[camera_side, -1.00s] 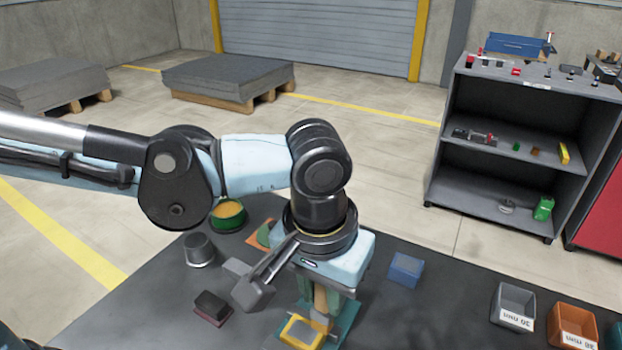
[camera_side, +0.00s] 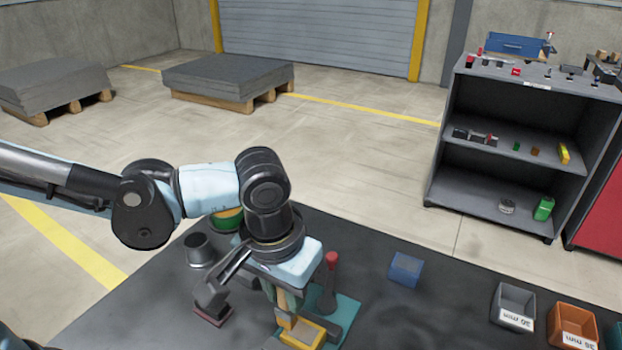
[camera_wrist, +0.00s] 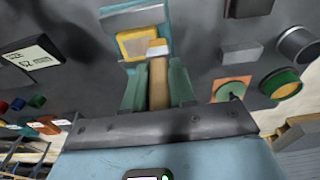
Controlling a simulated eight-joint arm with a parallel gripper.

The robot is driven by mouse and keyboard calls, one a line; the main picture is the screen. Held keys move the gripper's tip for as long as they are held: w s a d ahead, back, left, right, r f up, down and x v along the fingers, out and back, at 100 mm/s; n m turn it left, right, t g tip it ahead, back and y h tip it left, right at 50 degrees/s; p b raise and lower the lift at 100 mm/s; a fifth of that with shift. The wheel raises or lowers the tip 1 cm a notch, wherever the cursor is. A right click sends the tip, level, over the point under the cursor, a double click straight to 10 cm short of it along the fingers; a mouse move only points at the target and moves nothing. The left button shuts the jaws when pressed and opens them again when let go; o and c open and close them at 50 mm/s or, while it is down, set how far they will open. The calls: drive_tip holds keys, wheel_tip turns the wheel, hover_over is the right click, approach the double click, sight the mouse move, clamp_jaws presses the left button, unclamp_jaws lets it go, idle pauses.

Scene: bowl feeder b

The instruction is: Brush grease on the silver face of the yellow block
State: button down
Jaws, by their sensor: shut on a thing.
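The yellow block (camera_side: 318,325) sits on the teal plate (camera_side: 347,308), and its top has a grey, silver-looking face (camera_side: 303,333). The block also shows in the wrist view (camera_wrist: 127,47), with a tan patch over part of its face; I cannot tell whether that is bristles or grease. My gripper (camera_side: 285,305) points down, shut on the brush's wooden handle (camera_wrist: 158,88) between its green fingers. The brush is at the block's back left edge in the side view; contact cannot be told. The green grease pot (camera_side: 228,219) with orange contents stands behind my gripper.
A red-topped post (camera_side: 331,260) rises from the plate close to my gripper's right. A grey cup (camera_side: 199,250) and a dark red-edged block (camera_side: 213,315) are at left.

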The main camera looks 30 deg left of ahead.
drive_tip(key=shift+d, duration=3)
wheel_tip(320, 180, up, 8)
drive_tip(key=shift+a, duration=0.15)
drive_tip(key=shift+r, duration=0.1)
drive_tip(key=w+a, duration=0.2)
drive_tip(key=a, duration=1.2)
drive_tip(key=w+a, duration=0.2)
drive_tip(key=a, duration=1.3)
drive_tip(key=shift+a+r, duration=0.2)
drive_tip(key=shift+r, duration=0.05)
drive_tip(key=shift+w, duration=0.15)
